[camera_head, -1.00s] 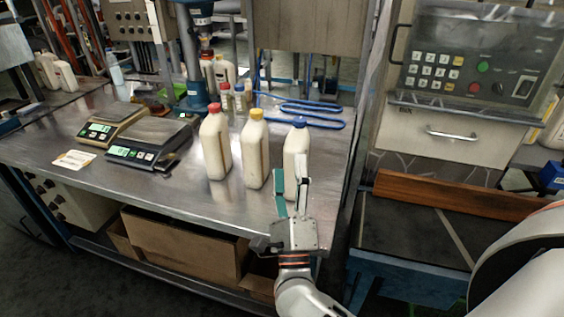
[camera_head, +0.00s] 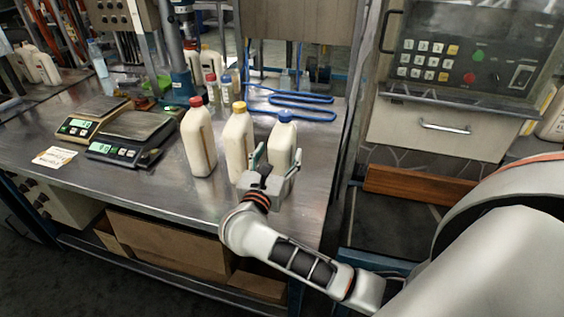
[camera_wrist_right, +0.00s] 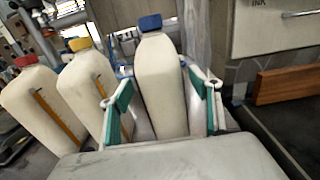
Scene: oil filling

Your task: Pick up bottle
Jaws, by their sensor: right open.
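Three off-white bottles stand upright in a row on the metal table (camera_head: 110,180): the red-capped bottle (camera_head: 198,140), the yellow-capped bottle (camera_head: 238,140) and the blue-capped bottle (camera_head: 284,138). My right gripper (camera_head: 276,158) is open in front of the blue-capped bottle. In the right wrist view, the blue-capped bottle (camera_wrist_right: 160,85) stands upright between the two green-padded fingers (camera_wrist_right: 165,108), with a gap showing on the right. The yellow-capped bottle (camera_wrist_right: 90,90) is close beside the left finger. The red-capped bottle (camera_wrist_right: 38,108) is farther left. My left gripper is not in view.
Two digital scales (camera_head: 128,150) and a paper label (camera_head: 54,157) lie to the left. Small bottles (camera_head: 226,88) and blue hooked rods (camera_head: 300,107) are behind. A control panel (camera_head: 470,60) and wooden plank (camera_head: 415,185) are at the right.

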